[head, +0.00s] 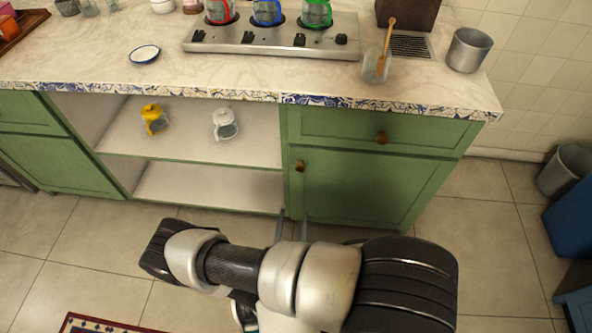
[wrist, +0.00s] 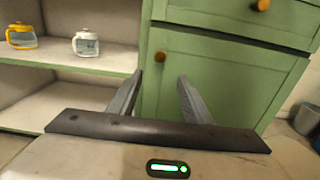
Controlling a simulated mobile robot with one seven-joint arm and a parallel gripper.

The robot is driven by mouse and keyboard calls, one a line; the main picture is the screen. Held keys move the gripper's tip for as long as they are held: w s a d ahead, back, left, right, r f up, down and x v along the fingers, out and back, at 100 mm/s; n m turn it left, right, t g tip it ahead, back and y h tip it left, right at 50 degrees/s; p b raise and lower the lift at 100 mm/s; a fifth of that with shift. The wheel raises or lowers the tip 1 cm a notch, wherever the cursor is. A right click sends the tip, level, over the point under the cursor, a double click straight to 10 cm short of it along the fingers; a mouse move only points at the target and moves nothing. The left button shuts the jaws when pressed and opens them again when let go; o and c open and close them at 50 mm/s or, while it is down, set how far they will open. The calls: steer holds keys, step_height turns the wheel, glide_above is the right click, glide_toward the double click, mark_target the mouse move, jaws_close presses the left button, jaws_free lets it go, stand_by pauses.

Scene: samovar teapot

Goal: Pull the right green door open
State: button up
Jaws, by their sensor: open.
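The right green door (head: 362,188) is below a green drawer at the right end of the counter, and it looks shut. Its round wooden knob (head: 300,166) sits near the door's upper left corner. In the wrist view the door (wrist: 225,92) is straight ahead and the knob (wrist: 160,57) is above and between my fingers. My gripper (wrist: 158,86) is open and empty, its two fingers pointing at the door. In the head view my gripper (head: 292,214) shows in front of the door's lower left part, below the knob. Whether the fingertips touch the door cannot be told.
The drawer (head: 350,130) above has its own knob (head: 382,138). Left of the door are open shelves (head: 185,140) with a yellow teapot (head: 154,118) and a white teapot (head: 225,124). A grey bin (head: 566,170) stands at the right. The floor (head: 470,235) right of the door is clear.

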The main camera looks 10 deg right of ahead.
mark_target(300, 170)
steer(key=b+x, duration=0.2)
steer(key=x, duration=1.5)
jaws_close()
